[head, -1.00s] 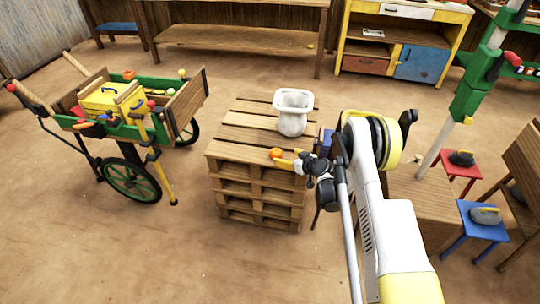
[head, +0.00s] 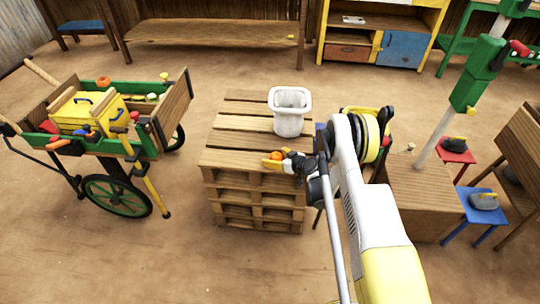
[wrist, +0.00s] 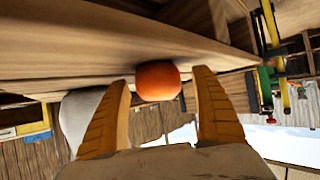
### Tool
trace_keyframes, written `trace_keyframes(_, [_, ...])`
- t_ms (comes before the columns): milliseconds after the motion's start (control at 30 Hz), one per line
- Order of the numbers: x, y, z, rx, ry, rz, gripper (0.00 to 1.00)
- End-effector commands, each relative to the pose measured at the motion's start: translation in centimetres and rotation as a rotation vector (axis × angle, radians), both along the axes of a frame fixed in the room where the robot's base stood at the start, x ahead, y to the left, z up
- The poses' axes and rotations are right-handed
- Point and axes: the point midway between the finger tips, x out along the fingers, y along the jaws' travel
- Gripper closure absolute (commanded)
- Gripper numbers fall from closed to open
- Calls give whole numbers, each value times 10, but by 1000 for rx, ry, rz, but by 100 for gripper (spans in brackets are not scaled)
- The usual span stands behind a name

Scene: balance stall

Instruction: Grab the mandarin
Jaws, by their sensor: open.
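The mandarin (head: 276,156) is a small orange ball on the near part of the pallet stack's top (head: 232,158). My gripper (head: 270,160) is at the mandarin, with its yellow fingers open around it in the head view. In the wrist view the mandarin (wrist: 158,81) shows between the tips of the two yellow fingers (wrist: 160,90), with a gap on each side. The fingers do not touch it there. The white pot (head: 289,112) stands upright behind the mandarin on the same stack, and its pale side shows at the left in the wrist view (wrist: 78,118).
A green-sided cart (head: 148,140) with a yellow toolbox (head: 90,110) stands on the left. On the right are a wooden box (head: 412,200), a red stool (head: 457,152) and a blue stool (head: 480,208). Open floor lies in front of the stack.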

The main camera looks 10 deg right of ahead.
Motion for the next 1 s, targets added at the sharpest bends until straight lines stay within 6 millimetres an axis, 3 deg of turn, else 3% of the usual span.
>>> trace_keyframes(133, [0,0,0,0,0,-1,26])
trace_keyframes(300, [0,0,0,0,0,-1,78])
trace_keyframes(333, [0,0,0,0,0,-1,83])
trace_keyframes(767, [0,0,5,0,0,-1,83])
trace_keyframes(1000, [1,0,39,1,-2,0,83])
